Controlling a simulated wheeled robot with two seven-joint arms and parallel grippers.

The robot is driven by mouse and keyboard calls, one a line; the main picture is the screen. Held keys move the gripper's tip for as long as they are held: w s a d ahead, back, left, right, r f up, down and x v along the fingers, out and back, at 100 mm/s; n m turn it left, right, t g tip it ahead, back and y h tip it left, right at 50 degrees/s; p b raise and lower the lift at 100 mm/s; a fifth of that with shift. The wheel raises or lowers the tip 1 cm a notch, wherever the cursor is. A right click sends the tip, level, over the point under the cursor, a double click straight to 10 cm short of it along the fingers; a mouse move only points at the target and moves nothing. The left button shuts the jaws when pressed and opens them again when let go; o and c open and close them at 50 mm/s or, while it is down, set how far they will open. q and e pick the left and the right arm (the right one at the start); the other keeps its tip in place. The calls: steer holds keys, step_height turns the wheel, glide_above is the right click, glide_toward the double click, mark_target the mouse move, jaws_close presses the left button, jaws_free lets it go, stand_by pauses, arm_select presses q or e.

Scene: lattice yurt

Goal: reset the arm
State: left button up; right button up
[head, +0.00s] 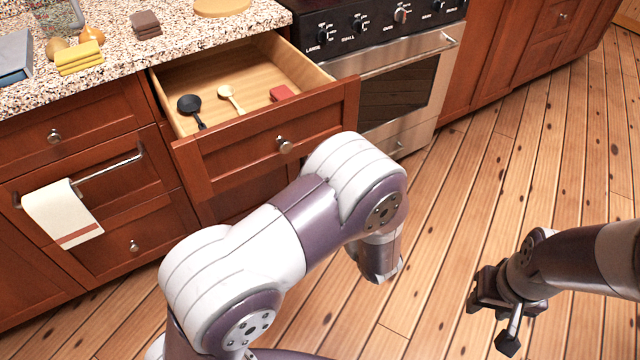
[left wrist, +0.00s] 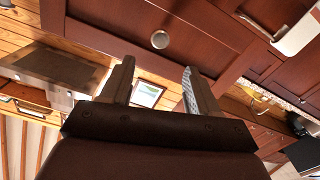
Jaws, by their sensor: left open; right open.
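My left arm (head: 290,230) reaches across the middle of the head view, bent, in front of the cabinets. Its gripper is hidden there behind and below the arm links. In the left wrist view the left gripper (left wrist: 158,82) has its two fingers apart with nothing between them; wooden cabinet fronts lie beyond. My right gripper (head: 494,312) is at the lower right of the head view, over the plank floor. It is open and seems empty.
An open drawer (head: 236,150) stands out close beyond my left arm, holding a black spoon (head: 190,106), a pale spoon (head: 230,97) and a red block (head: 282,93). An oven (head: 400,95) is right of it. A towel (head: 62,213) hangs left. Floor at right is clear.

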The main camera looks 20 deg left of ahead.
arm_select(q)
steer(key=shift+v, duration=1.25)
